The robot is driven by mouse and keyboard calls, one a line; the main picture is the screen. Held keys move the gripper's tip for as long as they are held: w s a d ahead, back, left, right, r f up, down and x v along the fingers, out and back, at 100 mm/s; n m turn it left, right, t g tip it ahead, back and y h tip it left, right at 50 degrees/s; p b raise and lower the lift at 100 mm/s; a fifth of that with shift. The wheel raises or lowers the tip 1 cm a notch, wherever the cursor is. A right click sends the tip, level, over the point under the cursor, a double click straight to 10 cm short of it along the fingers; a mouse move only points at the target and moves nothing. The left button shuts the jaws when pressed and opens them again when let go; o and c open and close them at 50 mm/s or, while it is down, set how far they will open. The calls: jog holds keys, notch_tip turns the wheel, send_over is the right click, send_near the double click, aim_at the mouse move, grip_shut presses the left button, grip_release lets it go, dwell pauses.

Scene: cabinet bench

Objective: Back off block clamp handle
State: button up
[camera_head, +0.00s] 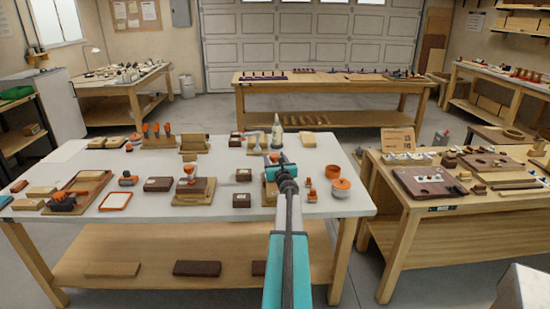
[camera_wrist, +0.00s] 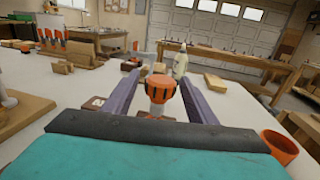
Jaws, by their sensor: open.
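An orange knob (camera_wrist: 161,88) on a pale post stands between the two fingers of my gripper (camera_wrist: 159,74) in the wrist view. I take it for the clamp handle. My gripper is open, with a visible gap on each side of the knob. In the head view my gripper (camera_head: 277,166) is over the right part of the white table, and a little orange (camera_head: 271,157) shows by it. The arm hides most of what is under it. Another orange-topped device (camera_head: 190,171) with a dark block stands on a wooden base to the left.
The white table (camera_head: 150,226) holds many items. A rack of orange-handled tools (camera_wrist: 52,42) is at the left.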

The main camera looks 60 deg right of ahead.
jog(key=shift+w+d, duration=0.15)
jog(key=c, duration=1)
jog(key=shift+d, duration=0.15)
jog(key=shift+c, duration=0.3)
